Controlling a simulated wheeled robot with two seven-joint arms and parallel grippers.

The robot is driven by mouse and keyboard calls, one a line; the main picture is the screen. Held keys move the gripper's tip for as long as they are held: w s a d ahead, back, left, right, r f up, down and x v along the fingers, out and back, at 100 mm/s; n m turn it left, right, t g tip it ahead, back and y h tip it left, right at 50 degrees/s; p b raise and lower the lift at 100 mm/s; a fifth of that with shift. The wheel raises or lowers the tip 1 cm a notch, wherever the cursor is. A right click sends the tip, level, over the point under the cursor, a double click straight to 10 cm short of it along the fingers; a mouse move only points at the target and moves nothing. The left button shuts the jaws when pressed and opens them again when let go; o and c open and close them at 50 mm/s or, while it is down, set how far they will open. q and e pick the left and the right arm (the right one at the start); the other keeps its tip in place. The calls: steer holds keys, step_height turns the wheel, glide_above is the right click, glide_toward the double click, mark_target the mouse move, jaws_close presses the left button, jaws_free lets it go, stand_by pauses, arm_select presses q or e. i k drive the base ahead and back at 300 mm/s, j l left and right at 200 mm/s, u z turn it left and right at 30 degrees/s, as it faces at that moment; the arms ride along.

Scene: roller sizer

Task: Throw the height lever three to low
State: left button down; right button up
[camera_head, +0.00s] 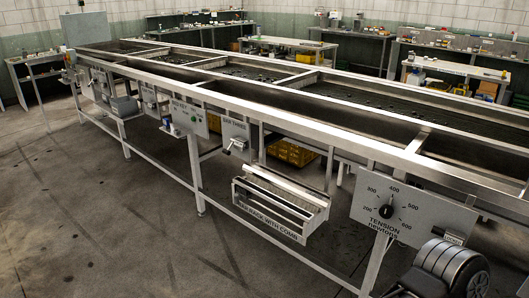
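A long grey sizer machine (255,105) runs from the back left to the front right. On its front side hangs a small grey panel (236,128) whose small label appears to end in "THREE". A metal lever (237,146) sticks out at this panel's lower part, toward the front left. Its high and low marks are too small to read, so I cannot tell its setting. Farther left, similar small panels (149,96) are too small to read. Neither of my grippers shows in the head view.
Yellow crates (291,153) sit under the machine. The concrete floor in front is clear.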

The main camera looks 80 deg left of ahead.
mark_target(226, 151)
steer(key=u, duration=2.9)
steer(key=i+j+u, duration=0.2)
steer(key=i+u, duration=0.15)
steer(key=i, duration=0.75)
steer(key=i+l+u, duration=0.1)
steer(key=i+u, duration=0.3)
steer(key=i, duration=0.65)
